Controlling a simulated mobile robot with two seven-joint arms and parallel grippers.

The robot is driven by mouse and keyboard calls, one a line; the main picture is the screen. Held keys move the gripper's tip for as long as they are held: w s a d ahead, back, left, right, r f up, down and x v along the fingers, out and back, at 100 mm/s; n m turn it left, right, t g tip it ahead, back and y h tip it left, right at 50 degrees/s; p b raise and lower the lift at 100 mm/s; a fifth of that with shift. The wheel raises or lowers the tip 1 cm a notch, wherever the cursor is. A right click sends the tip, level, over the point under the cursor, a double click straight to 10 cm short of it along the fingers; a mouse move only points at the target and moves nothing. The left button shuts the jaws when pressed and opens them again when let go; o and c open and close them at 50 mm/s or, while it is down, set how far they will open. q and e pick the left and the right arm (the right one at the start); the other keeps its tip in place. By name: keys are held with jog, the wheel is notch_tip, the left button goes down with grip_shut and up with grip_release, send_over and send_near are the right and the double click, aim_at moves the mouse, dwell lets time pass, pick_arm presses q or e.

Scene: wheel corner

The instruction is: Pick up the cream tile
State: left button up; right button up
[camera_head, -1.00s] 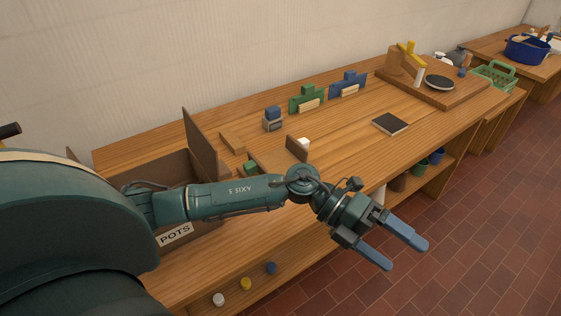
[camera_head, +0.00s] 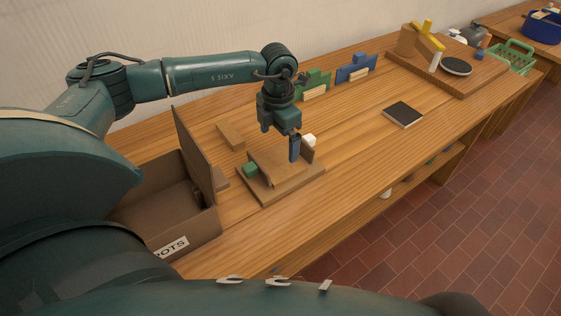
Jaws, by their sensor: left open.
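A small pale cream-white piece (camera_head: 309,140), which looks like the cream tile, shows just right of my left gripper, at the top of a small upright brown board (camera_head: 308,155). Its lower part is hidden, so I cannot tell its full shape. My left gripper (camera_head: 294,158) points down over the wooden stand (camera_head: 285,190) on the bench. It is open; its blue fingers line up in this view, and nothing shows between them. The fingertips look close to the upright board, but I cannot tell whether they touch. My right gripper is not in view.
A green block (camera_head: 250,170) lies at the stand's left. An open cardboard box (camera_head: 190,225) stands further left, and a wooden block (camera_head: 231,136) behind. A dark flat square (camera_head: 403,115) lies to the right. Green and blue holders (camera_head: 355,70) stand at the back.

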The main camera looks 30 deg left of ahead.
aim_at(281, 163)
pick_arm(q)
jog(key=f, duration=0.3)
jog(key=f+p, duration=0.1)
jog(key=f, duration=0.4)
jog(key=shift+w+d+f, duration=0.1)
jog(key=shift+w+f, duration=0.2)
jog(key=shift+w, duration=0.05)
jog(key=shift+c, duration=0.4)
jog(key=shift+r, duration=0.1)
jog(key=c, duration=0.9)
